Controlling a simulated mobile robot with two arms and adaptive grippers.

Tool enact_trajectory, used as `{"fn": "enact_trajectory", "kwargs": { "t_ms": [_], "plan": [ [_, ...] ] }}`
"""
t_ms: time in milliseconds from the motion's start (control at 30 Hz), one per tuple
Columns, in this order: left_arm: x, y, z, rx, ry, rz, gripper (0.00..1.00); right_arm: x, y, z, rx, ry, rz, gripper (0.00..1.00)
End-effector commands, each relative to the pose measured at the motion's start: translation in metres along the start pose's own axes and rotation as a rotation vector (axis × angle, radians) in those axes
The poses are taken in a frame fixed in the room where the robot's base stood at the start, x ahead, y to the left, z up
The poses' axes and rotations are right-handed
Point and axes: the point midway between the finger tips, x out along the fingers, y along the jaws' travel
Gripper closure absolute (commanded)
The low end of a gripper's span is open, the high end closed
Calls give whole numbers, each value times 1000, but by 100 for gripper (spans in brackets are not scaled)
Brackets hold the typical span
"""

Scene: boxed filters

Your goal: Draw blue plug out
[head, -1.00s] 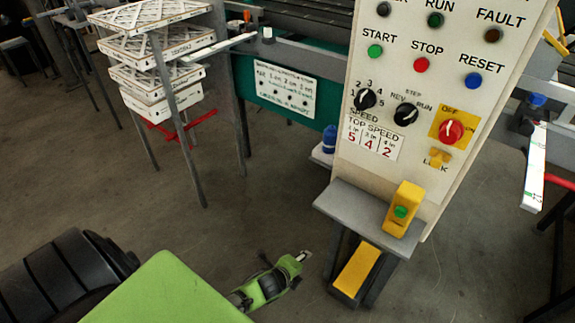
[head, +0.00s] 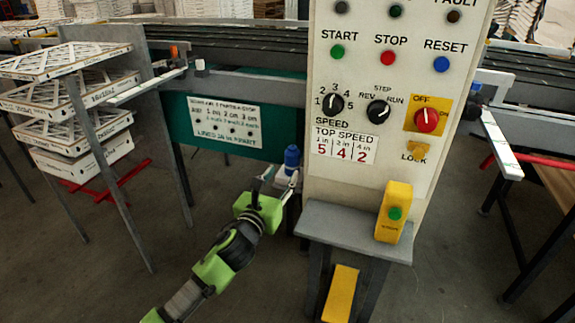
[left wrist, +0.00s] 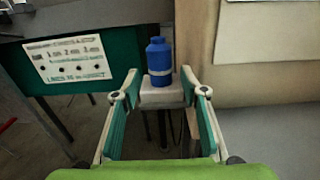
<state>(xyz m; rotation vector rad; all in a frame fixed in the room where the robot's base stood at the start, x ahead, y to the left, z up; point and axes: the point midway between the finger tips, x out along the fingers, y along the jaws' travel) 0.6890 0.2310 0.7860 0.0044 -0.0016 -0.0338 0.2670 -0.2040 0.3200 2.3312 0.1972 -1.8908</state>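The blue plug (head: 292,158) sits upright on a small pale block (head: 284,178) at the left side of the control panel. In the left wrist view the plug (left wrist: 159,60) stands on the same pale block (left wrist: 162,93), straight ahead between my fingers. My left gripper (head: 281,182) is just below and left of the plug in the head view. Its two fingers (left wrist: 160,84) are spread wide with nothing between them, and I see no contact with the plug. My right gripper is in neither view.
The control panel (head: 397,95) stands close to the right of the plug, above a grey shelf (head: 350,228) with a yellow button box (head: 393,212). A stack of boxed filters (head: 68,110) in a rack is at left. A green panel with a sign (head: 224,119) is behind.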

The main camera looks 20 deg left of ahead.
Motion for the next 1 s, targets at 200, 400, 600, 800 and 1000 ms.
{"fn": "enact_trajectory", "kwargs": {
  "t_ms": [200, 400, 600, 800, 1000],
  "plan": [
    [46, 0, -1, -4, -1, 1, 60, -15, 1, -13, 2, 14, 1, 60],
    [80, -1, -1, -5, 0, 0, 60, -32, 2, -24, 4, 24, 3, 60],
    [99, 0, -2, -4, 1, 0, 60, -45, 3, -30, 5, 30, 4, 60],
    [104, 0, -1, -4, 1, 0, 60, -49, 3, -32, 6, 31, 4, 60],
    [104, 0, -1, -4, 1, 0, 65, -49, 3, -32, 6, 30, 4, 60]
  ]
}}
